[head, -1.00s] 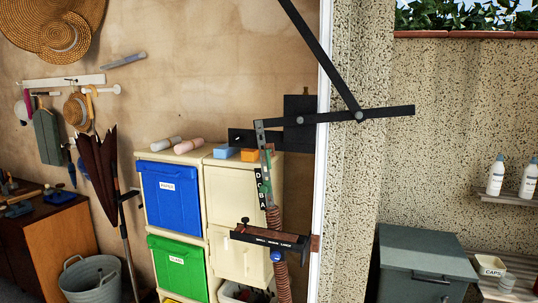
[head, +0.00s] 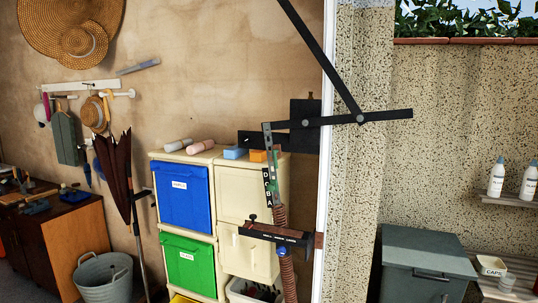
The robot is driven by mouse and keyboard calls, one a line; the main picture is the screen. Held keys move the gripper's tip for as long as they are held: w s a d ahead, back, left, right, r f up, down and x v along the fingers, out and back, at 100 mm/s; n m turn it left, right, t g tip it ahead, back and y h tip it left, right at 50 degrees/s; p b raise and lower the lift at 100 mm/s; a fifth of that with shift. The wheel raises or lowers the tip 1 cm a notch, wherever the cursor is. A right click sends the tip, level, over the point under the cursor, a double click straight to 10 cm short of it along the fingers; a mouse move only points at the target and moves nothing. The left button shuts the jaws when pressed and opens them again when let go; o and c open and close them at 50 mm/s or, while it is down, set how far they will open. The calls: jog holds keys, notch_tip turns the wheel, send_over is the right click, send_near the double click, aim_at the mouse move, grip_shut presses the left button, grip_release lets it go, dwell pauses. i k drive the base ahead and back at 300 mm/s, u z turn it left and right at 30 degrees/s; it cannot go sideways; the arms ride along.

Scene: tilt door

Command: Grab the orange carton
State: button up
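The orange carton (head: 258,156) is a small block on top of the cream bin cabinet (head: 253,185). It sits just right of a light blue block (head: 235,153). The metal strip of the door's spring gear (head: 268,150) crosses in front of its right side, so part of it is hidden. My gripper is not in the head view, so its state does not show.
A white door frame edge (head: 323,165), a black door arm (head: 385,115), a spring (head: 287,275) and a bracket (head: 275,234) stand in front of the cabinet's right side. Pink and white rolls (head: 200,147) lie left of the blocks. A grey chest (head: 425,265) stands outside.

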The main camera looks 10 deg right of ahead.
aim_at(257, 156)
jog(key=u, duration=0.1)
jog(key=i, duration=0.95)
jog(key=z, duration=0.05)
